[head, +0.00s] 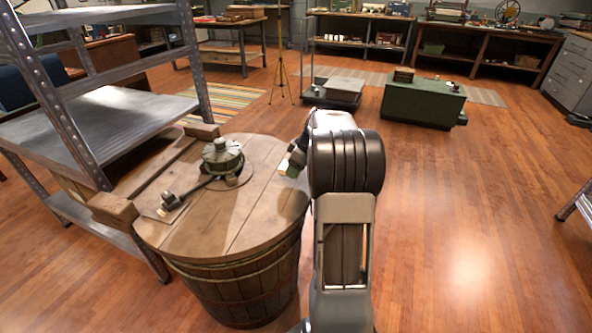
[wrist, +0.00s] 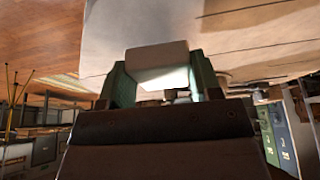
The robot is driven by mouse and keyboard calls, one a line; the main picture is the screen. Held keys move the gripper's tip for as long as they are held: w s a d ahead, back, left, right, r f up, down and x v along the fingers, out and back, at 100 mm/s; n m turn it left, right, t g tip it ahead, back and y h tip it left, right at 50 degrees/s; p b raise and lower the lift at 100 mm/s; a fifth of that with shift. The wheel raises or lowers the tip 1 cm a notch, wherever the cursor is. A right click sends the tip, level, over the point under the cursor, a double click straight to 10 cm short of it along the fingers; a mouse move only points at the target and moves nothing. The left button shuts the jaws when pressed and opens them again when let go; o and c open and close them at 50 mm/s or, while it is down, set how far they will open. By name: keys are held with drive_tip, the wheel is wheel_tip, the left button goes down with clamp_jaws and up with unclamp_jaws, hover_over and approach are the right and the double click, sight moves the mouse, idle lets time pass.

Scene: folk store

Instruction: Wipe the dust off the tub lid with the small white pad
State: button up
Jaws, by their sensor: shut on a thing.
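The wooden tub (head: 238,275) has a round plank lid (head: 225,220). In the wrist view the lid (wrist: 240,38) fills the top, with a broad pale area at its left. Whether that pale area is dust or light, I cannot tell. My gripper (head: 290,163) is at the lid's far right edge, partly hidden by my arm. It is shut on the small white pad (wrist: 157,62), which sits between the two green fingers in the wrist view. The pad is close to the lid; I cannot tell whether it touches.
A green-grey fitting (head: 221,155) with a dark lever stands on the lid, left of my gripper. A metal shelf (head: 85,125) stands close at left. Open wooden floor (head: 470,220) lies to the right.

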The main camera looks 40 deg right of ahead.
drive_tip(key=shift+d+r+p, duration=0.15)
drive_tip(key=shift+r+p, duration=0.35)
drive_tip(key=shift+r, duration=0.45)
drive_tip(key=shift+r+p, duration=1.2)
drive_tip(key=shift+r, duration=0.6)
drive_tip(key=shift+s, duration=0.1)
